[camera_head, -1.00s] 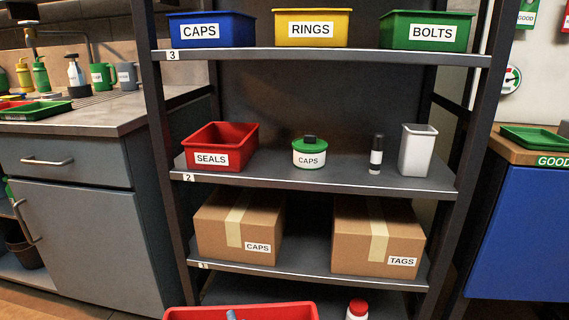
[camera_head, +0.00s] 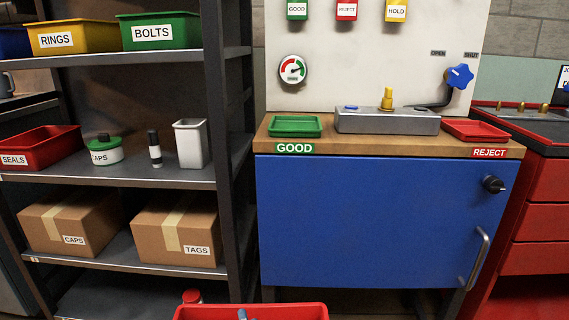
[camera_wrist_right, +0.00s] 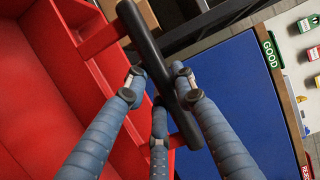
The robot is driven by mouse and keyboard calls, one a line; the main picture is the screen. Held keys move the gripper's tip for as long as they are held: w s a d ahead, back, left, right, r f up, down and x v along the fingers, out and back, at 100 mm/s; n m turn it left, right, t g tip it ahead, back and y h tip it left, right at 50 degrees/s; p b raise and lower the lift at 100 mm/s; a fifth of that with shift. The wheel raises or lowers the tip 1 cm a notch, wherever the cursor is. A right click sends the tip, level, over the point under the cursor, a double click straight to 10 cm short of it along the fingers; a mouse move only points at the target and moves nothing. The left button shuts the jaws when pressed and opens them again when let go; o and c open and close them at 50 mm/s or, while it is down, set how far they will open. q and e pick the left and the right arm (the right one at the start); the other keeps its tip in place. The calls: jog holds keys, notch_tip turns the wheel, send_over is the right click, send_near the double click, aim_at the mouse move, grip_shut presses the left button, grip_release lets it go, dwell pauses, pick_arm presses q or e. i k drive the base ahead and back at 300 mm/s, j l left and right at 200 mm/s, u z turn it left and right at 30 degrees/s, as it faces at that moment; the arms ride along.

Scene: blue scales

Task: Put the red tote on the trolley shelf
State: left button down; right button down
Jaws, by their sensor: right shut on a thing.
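The red tote (camera_head: 290,312) shows at the bottom edge of the head view, mostly cut off. In the right wrist view, the tote's red inside and wall (camera_wrist_right: 40,95) fill the left, and a black bar handle (camera_wrist_right: 140,30) runs along its side. My right gripper (camera_wrist_right: 162,88) is shut on this handle, its blue segmented fingers around the bar. A small blue part of the gripper (camera_head: 242,314) shows over the tote in the head view. My left gripper is out of view. I cannot pick out a trolley shelf in these frames.
A dark shelf rack (camera_head: 228,150) with bins and cartons stands at the left. A blue bench cabinet (camera_head: 370,220) stands ahead, with a green tray (camera_head: 295,126) and a red tray (camera_head: 475,130) on top. A red drawer unit (camera_head: 545,235) is at the right.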

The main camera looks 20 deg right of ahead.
aim_at(506, 299)
jog(key=k+l, duration=0.1)
jog(key=l, duration=0.45)
jog(key=k+l+z, duration=0.15)
jog(key=l, duration=0.45)
jog(key=k+l, duration=0.1)
jog(key=l, duration=0.5)
jog(key=l+z, duration=0.15)
jog(key=l, duration=0.4)
jog(key=k, duration=0.05)
